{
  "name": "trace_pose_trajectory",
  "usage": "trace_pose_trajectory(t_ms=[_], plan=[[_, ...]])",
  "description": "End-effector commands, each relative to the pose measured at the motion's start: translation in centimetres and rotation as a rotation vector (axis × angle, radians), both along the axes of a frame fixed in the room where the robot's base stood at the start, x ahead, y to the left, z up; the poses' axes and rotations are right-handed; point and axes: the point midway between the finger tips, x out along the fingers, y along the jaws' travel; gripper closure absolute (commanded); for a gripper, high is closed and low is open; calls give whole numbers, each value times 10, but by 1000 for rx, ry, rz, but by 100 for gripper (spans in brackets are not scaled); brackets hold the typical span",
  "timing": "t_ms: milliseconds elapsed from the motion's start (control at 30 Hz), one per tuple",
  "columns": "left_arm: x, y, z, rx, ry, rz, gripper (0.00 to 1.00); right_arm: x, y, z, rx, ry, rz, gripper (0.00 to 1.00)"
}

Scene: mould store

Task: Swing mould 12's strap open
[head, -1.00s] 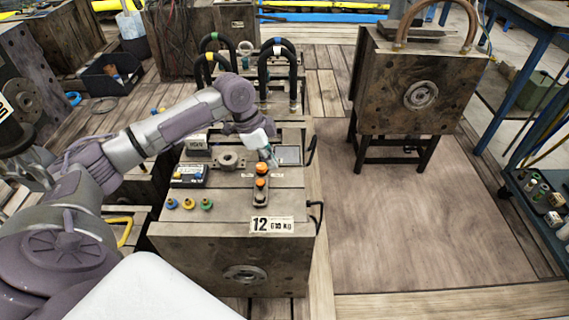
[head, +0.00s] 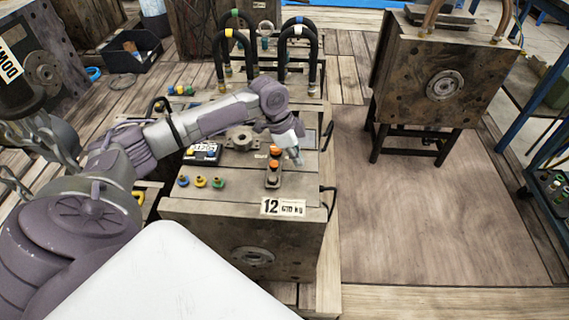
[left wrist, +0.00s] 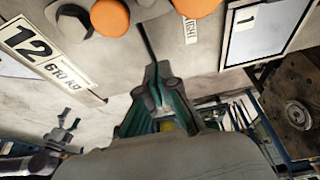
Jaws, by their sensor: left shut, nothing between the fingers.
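Mould 12 is a brown-grey block (head: 243,232) with a white "12" plate (head: 283,207) on its front top edge; the plate also shows in the left wrist view (left wrist: 40,55). In the left wrist view the orange knobs (left wrist: 110,17) are at the top edge and the strap is only partly in frame. My left gripper (head: 298,160) is shut and empty, just right of the knobs; contact cannot be told.
Blue, yellow and green fittings (head: 201,182) stand on the mould's top left of the strap. Black hose loops (head: 298,50) rise behind. Another mould (head: 440,82) stands on a dark stand at right. The floor (head: 420,215) between is clear.

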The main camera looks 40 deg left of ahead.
Motion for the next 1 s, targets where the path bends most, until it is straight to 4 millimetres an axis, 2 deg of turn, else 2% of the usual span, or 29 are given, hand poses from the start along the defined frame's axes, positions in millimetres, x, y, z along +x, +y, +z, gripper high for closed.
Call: trace_pose_trajectory(t_ms=[33,100,200,467,867,1000], plan=[[2,-4,-13,-2,1,0,100,1,0,7,1,-8,-1,4],[3,-4,-23,1,2,2,100,1,-1,18,1,-13,-2,4],[-7,14,-19,5,-1,2,100,0,-1,25,0,-14,-2,4],[-18,28,-18,1,-1,-1,100,-1,-1,36,0,-19,-3,4],[-17,28,-17,-1,-1,1,100,0,-1,39,1,-23,-3,4],[-12,21,-15,-2,-1,15,100,-1,0,13,-1,0,0,4]])
